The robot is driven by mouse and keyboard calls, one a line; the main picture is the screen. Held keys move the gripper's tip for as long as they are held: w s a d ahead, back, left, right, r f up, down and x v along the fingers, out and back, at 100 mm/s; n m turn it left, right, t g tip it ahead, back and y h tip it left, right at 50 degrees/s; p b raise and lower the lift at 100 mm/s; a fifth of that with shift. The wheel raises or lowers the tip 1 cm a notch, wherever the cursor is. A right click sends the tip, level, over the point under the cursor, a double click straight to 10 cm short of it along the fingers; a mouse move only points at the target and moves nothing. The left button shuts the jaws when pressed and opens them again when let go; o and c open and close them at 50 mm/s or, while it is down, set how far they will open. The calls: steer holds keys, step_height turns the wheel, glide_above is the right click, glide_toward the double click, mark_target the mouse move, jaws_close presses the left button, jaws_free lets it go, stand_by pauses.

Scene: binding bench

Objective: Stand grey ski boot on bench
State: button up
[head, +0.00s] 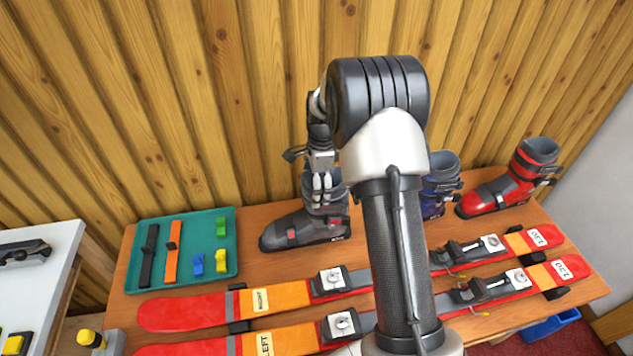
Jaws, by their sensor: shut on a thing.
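The grey ski boot (303,231) is upright at the back middle of the wooden bench (262,273), toe to the left. Its sole looks to be at the bench top, but I cannot tell whether it bears fully on it. My gripper (322,190) points down and is shut on the upper part of the boot's shaft.
Red skis (190,310) with bindings lie along the bench front. A teal tray (232,262) with straps and small blocks is on the left. A blue boot (440,185) and a red boot (510,180) stand to the right. A wooden wall (170,110) rises behind.

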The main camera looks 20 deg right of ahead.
steer(key=shift+r, duration=0.15)
steer(key=o, duration=2)
steer(key=shift+f, duration=0.2)
steer(key=shift+c, duration=0.2)
steer(key=shift+r, duration=0.1)
